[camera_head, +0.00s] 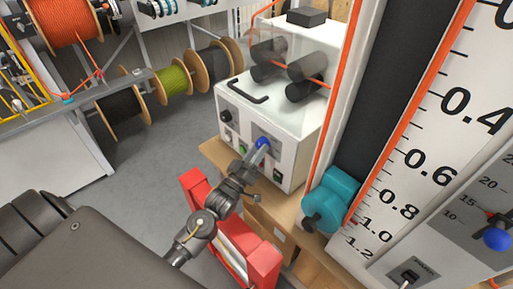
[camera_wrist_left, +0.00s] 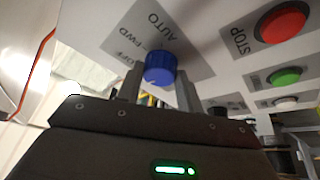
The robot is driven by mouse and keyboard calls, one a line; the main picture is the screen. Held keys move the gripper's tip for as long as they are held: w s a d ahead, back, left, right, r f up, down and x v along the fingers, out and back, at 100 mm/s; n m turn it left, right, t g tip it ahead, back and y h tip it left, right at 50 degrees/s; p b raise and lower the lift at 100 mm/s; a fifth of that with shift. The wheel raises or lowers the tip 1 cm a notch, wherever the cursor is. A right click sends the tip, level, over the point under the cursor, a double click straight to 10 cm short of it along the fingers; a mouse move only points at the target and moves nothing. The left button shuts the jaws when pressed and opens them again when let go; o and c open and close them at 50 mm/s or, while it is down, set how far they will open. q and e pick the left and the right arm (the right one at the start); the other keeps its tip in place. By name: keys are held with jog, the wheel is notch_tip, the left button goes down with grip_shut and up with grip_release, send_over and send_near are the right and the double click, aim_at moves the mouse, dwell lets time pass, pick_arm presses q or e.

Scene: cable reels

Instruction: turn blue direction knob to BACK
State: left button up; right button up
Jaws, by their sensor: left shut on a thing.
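The blue direction knob (camera_head: 263,143) is on the front panel of the white feeder machine (camera_head: 299,125). In the left wrist view the blue knob (camera_wrist_left: 160,68) sits on a grey label plate (camera_wrist_left: 142,27), where OFF, FWD and AUTO can be read; the knob's pointer mark is not clear and no BACK label shows. My left gripper (camera_head: 258,154) is at the knob. In the left wrist view its fingers (camera_wrist_left: 159,88) stand on both sides of the knob, shut on it. My right gripper is not in view.
A red STOP button (camera_wrist_left: 281,24) and a green button (camera_wrist_left: 285,77) lie on the same panel. A red frame (camera_head: 230,235) stands below my left arm. A teal clamp (camera_head: 329,198) and a scale board (camera_head: 420,150) are at the right. Cable reels (camera_head: 172,84) stand behind.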

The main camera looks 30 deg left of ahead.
pick_arm(q)
jog(key=shift+r+n+y, duration=0.1)
jog(key=shift+n+y, duration=0.3)
jog(key=shift+n, duration=0.3)
jog(key=o, duration=1)
jog(key=b+v, duration=0.3)
jog(key=v, duration=0.8)
jog(key=shift+a, duration=0.1)
